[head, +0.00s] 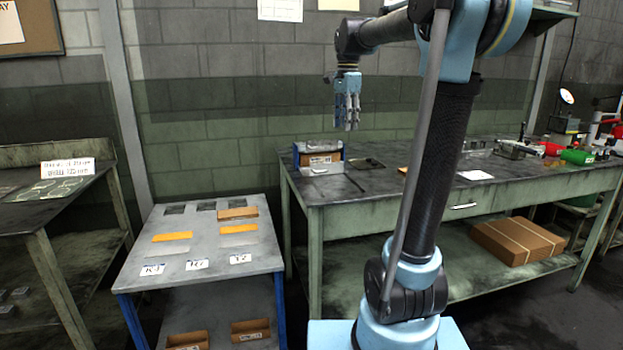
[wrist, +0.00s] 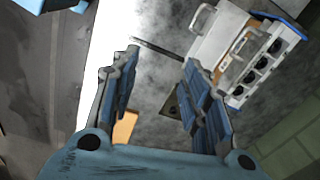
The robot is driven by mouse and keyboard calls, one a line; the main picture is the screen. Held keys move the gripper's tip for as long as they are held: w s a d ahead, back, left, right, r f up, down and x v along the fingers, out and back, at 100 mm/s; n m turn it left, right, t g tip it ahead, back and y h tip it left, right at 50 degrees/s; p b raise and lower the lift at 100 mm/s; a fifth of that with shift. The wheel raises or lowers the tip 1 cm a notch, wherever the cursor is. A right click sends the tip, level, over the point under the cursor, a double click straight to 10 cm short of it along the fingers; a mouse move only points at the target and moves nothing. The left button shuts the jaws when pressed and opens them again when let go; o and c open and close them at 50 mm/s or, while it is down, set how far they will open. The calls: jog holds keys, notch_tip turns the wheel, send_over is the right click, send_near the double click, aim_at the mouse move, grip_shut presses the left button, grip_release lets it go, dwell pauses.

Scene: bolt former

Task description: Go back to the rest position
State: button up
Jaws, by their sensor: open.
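My gripper (head: 347,112) hangs pointing down above the left part of the green workbench (head: 390,215), in front of the wall. In the wrist view its two blue-padded fingers (wrist: 160,90) are spread apart with nothing between them but the bench top further below. My light blue and black arm rises at the right of the head view and bends over to the left. A blue-sided holder (head: 319,158) with a brown box in it stands on the bench below the gripper, apart from it. The holder shows at upper right in the wrist view (wrist: 235,50).
A grey cart (head: 205,240) with labels, orange and brown pieces stands left of the bench. A dark table (head: 50,195) with a sign is at far left. A wrapped carton (head: 517,240) lies on the bench's lower shelf. Tools and bins (head: 577,157) crowd the bench's right end.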

jog(key=s+d+f+n, duration=0.2)
jog(key=s+f+n, duration=0.2)
jog(key=s+f, duration=0.6)
jog(key=s+d+f+n+t, duration=0.1)
jog(key=s+d+f+n, duration=0.2)
jog(key=s+f, duration=0.7)
jog(key=s+d+f+n+t, duration=0.1)
jog(key=s+d+f+n, duration=0.2)
jog(key=s+f+n, duration=0.3)
jog(key=s+f, duration=0.4)
jog(key=f, duration=0.1)
jog(key=shift+s, duration=0.15)
